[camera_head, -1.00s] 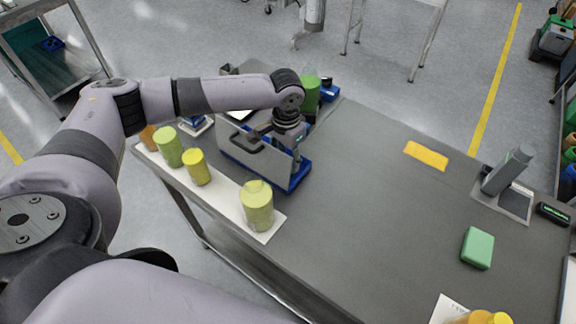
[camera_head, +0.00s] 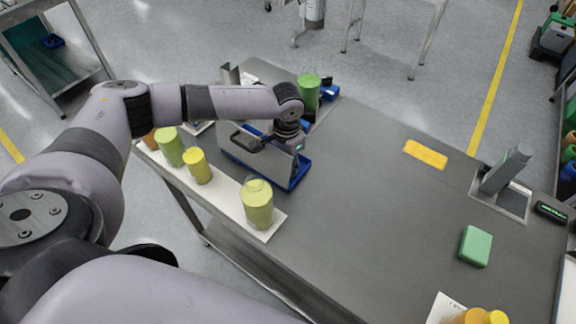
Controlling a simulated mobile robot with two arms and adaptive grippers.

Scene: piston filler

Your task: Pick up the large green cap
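I cannot clearly make out a separate large green cap. A green cylinder (camera_head: 308,93) stands at the back of the table, just beyond my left wrist. A large yellow-green jar with a clear-looking top (camera_head: 257,204) stands at the near end of the white strip, and a smaller green jar (camera_head: 168,147) stands near its far end. My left gripper (camera_head: 287,148) points down at the grey panel and blue-based holder (camera_head: 300,175). Its fingertips are mostly hidden there, so its opening and any contact do not show. My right gripper is out of view.
A yellow jar (camera_head: 198,167) also stands on the white strip (camera_head: 225,205). An orange-yellow plate (camera_head: 425,154), a green block (camera_head: 475,246) and a grey upright device (camera_head: 505,170) are to the right. The middle of the table (camera_head: 365,210) is clear.

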